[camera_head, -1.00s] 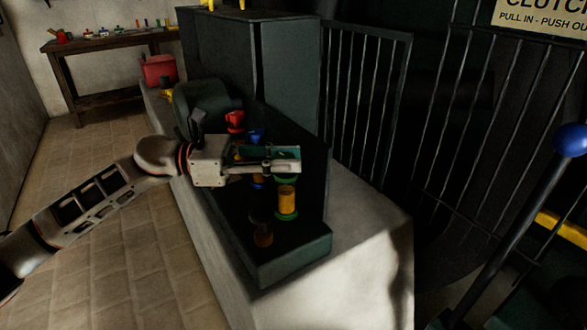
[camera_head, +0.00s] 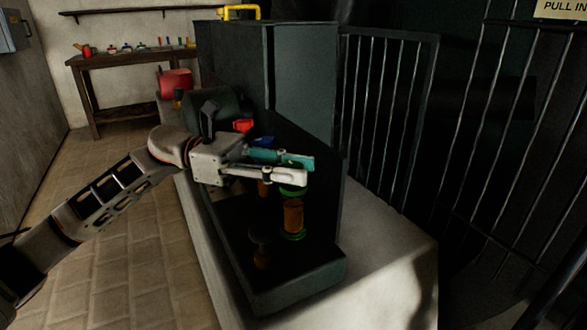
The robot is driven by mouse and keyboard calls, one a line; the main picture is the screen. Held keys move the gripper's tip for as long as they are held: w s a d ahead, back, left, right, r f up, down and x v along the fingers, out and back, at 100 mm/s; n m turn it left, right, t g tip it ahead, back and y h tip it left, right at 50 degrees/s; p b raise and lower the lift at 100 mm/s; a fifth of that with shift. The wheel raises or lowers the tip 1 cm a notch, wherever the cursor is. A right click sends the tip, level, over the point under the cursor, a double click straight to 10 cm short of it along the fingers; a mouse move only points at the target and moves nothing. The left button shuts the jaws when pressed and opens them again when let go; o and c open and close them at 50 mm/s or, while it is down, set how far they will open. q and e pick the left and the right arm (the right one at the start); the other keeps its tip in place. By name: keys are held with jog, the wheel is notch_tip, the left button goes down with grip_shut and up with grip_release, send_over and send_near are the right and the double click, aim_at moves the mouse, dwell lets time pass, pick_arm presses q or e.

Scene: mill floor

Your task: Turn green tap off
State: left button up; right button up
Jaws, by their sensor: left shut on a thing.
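The green tap (camera_head: 293,190) stands in the dark tray-like base, above an amber cylinder (camera_head: 293,215) with a green ring at its foot. My left gripper (camera_head: 304,170) reaches in from the left and is shut on the green tap, its fingers lying level across the top. The fingers hide most of the tap's handle, so its angle cannot be told. A blue tap (camera_head: 265,142) and a red tap (camera_head: 243,125) stand in a row behind, partly covered by the gripper. My right gripper is not in view.
The dark base (camera_head: 300,285) sits on a pale ledge (camera_head: 380,270). A tall dark cabinet (camera_head: 300,75) rises behind, with a barred railing (camera_head: 390,120) to the right. A workbench (camera_head: 130,62) with small items and a red bucket (camera_head: 175,82) stand at the back. The tiled floor at left is clear.

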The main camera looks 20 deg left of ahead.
pick_arm(q)
jog(key=o, duration=1.1)
jog(key=a, duration=0.4)
jog(key=s+a, duration=0.1)
jog(key=a, duration=0.7)
jog(key=shift+s, duration=0.15)
jog(key=shift+d, duration=0.1)
